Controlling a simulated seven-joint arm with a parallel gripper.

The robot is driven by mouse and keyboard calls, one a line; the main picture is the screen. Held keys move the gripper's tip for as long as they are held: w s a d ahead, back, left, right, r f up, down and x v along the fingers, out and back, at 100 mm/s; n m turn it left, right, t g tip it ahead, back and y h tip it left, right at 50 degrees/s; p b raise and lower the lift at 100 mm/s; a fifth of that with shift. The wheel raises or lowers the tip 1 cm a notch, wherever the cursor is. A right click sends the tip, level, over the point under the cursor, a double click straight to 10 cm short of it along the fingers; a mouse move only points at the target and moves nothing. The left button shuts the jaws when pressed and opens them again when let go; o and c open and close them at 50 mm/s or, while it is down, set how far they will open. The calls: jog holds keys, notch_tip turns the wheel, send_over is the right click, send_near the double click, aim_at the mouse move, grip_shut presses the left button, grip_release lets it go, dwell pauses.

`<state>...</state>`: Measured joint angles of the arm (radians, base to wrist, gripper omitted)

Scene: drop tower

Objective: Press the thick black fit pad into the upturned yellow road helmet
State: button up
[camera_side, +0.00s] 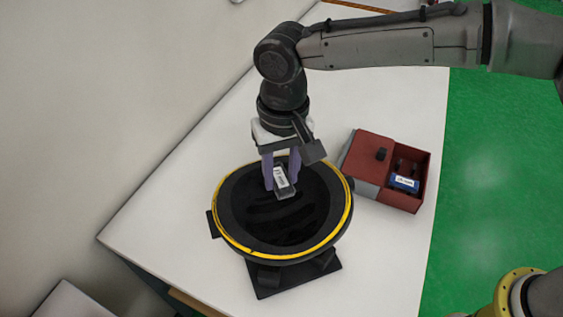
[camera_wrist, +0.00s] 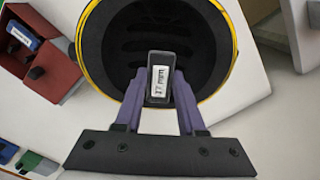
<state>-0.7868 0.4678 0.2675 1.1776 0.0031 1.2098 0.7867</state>
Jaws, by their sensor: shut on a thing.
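The upturned helmet (camera_side: 240,215) sits on a dark stand on the white table, its dark inside facing up and its rim edged in yellow. In the wrist view the helmet (camera_wrist: 105,35) fills the upper middle. My gripper (camera_side: 281,184) points down over the helmet's opening. Its purple fingers are shut on a black pad (camera_side: 286,191) with a white printed label. The pad also shows between the fingertips in the wrist view (camera_wrist: 160,97). The pad is over the dark interior; I cannot tell whether it touches the lining.
A red box (camera_side: 405,200) stands right of the helmet, with a blue labelled item (camera_side: 404,183) in its open compartment. The helmet's dark stand (camera_side: 290,278) juts out in front. White table (camera_side: 385,265) is clear at the front right.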

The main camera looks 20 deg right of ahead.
jog(key=shift+f, duration=6.3)
jog(key=o, duration=0.9)
jog(key=shift+r, duration=0.1)
jog(key=shift+r, duration=2.4)
jog(key=shift+r, duration=0.1)
